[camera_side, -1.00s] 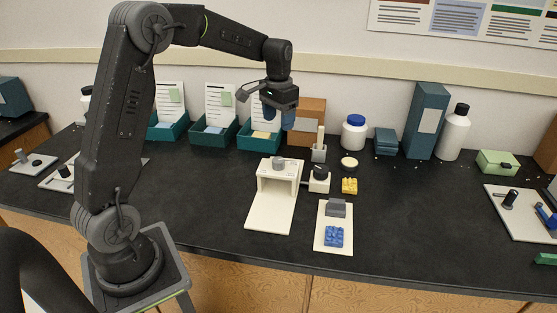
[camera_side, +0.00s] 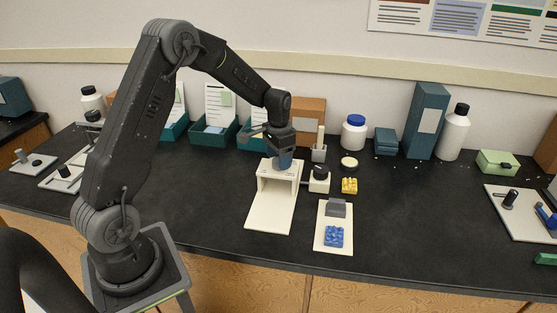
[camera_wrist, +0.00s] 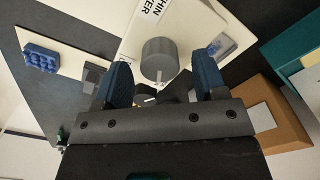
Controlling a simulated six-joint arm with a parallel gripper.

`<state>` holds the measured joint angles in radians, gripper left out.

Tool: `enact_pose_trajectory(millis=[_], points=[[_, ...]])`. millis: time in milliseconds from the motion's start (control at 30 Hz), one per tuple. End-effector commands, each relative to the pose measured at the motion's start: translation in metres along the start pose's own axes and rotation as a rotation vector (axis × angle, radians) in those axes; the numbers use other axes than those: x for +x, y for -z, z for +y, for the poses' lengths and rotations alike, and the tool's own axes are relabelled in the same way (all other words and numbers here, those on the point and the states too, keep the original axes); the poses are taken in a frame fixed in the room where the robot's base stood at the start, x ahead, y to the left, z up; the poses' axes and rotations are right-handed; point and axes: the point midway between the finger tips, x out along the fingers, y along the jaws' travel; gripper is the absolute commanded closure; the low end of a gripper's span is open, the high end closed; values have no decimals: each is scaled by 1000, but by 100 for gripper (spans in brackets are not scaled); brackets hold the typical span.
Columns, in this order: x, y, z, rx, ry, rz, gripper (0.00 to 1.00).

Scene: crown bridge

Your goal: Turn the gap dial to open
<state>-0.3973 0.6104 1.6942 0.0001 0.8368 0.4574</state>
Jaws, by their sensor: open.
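A grey round dial (camera_wrist: 159,58) with a white pointer line sits on top of a white box-shaped stand (camera_side: 262,187). Part of a printed label, with "THIN" readable, shows on the stand's top in the wrist view. My gripper (camera_side: 284,160) is over the stand top with its fingers pointing down. In the wrist view my gripper (camera_wrist: 163,75) is open, its two blue fingers on either side of the grey dial with space between. In the side view the fingers mostly hide this dial. A black knob (camera_side: 320,171) is on a small white block beside the stand.
A pale plate (camera_side: 322,242) with a blue studded brick (camera_side: 334,236) and a grey block (camera_side: 336,208) lies in front right. A yellow brick (camera_side: 349,186) and a white cup (camera_side: 319,153) stand close by. Teal trays (camera_side: 208,138) are behind.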

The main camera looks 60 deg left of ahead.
Motion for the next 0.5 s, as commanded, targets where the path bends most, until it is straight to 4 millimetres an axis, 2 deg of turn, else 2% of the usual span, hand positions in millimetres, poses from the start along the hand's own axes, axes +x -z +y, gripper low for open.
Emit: enact_pose_trajectory(millis=[133, 433, 500], points=[[10, 0, 0, 0, 0, -1, 35], [12, 0, 0, 0, 0, 0, 35], [12, 0, 0, 0, 0, 0, 41]])
